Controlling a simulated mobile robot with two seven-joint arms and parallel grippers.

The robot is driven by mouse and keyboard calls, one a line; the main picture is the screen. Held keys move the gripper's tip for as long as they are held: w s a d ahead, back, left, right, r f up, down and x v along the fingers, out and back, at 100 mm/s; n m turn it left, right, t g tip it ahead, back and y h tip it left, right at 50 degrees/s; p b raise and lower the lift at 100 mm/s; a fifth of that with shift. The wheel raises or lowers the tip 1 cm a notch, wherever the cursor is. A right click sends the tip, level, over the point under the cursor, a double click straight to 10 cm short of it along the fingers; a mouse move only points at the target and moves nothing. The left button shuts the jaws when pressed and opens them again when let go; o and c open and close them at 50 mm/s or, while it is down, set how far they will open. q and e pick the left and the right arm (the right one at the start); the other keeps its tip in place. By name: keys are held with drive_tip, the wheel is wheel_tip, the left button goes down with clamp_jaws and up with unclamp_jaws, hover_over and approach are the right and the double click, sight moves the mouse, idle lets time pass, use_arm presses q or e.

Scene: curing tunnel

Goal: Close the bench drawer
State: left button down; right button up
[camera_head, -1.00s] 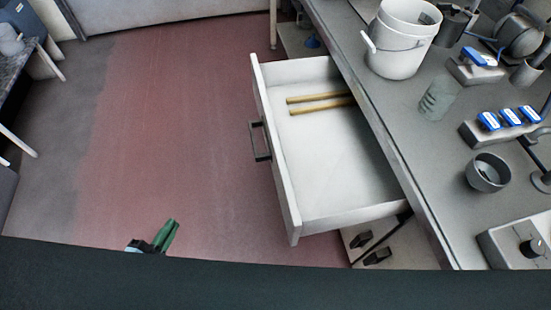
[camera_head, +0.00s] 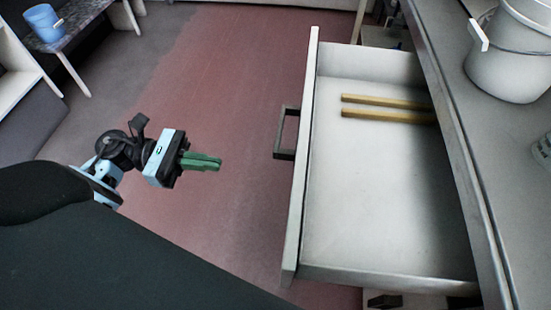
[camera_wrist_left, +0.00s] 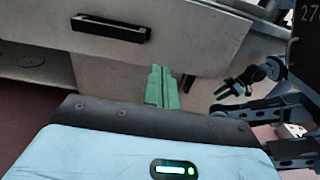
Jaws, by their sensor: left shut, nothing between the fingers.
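The bench drawer (camera_head: 385,190) is pulled far out from the bench in the head view, its white front panel facing left. Its dark bar handle (camera_head: 285,133) is on the front panel. In the left wrist view the drawer front (camera_wrist_left: 195,35) fills the top, with the handle (camera_wrist_left: 110,28) at upper left. My left gripper (camera_head: 219,163) is left of the handle, apart from the drawer, with green fingers together and empty. The green fingers also show in the left wrist view (camera_wrist_left: 162,86), in front of the lower drawer front. My right gripper is not in the head view.
Two yellowish rods (camera_head: 388,109) lie inside the drawer. A white bucket (camera_head: 512,55) stands on the grey bench top (camera_head: 455,95). A blue bucket (camera_head: 44,22) is on a table at far left. The reddish floor (camera_head: 240,70) before the drawer is clear.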

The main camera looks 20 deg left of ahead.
sight(427, 205)
use_arm(q)
drive_tip(key=p+x, duration=0.2)
drive_tip(key=x, duration=1.2)
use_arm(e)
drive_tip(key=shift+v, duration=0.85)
use_arm(q)
drive_tip(key=shift+d, duration=0.1)
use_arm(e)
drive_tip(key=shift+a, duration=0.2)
